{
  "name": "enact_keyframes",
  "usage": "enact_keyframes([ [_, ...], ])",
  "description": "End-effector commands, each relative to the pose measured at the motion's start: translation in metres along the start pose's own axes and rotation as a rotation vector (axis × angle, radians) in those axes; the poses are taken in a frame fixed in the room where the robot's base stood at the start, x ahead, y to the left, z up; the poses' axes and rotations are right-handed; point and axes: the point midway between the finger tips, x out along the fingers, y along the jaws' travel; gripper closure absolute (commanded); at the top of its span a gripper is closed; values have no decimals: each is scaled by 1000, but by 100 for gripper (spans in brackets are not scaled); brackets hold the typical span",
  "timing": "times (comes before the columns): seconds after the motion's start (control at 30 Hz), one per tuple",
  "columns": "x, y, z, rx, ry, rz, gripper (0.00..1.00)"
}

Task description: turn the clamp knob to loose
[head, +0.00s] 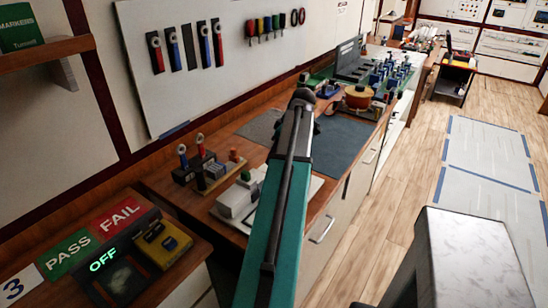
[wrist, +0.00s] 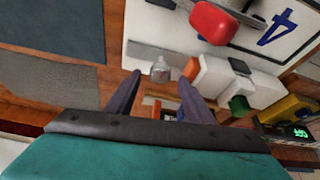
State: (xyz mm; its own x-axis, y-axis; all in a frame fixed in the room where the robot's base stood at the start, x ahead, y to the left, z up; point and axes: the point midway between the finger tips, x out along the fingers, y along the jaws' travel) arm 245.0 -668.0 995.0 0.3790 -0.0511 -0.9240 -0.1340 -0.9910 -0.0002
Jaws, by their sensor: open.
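A red rounded knob (wrist: 212,22) shows near the top of the wrist view, above a white plate (wrist: 150,28) marked with a blue 4. It looks like the clamp knob, but its setting cannot be read. My gripper (wrist: 160,80) is open, its two dark fingers apart with nothing held between them. The red knob lies beyond the fingertips, up and to the right, not touching them. A small clear-grey piece (wrist: 160,68) shows just past the fingertips. In the head view my arm covers part of the bench, and I cannot pick out the red knob there.
White blocks (wrist: 265,90) and a green piece (wrist: 240,105) stand right of my fingers. In the head view, a white device (head: 238,200) and a tool holder (head: 193,167) stand left of my arm. A dark mat (head: 340,145) lies clear on the right.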

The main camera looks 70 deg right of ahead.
Motion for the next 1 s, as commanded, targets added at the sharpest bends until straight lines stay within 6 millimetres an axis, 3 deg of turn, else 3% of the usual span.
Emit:
enact_keyframes([
  [0.7,-88,1,0,0,0,1,52],
  [1.0,-115,0,0,0,-1,0,52],
])
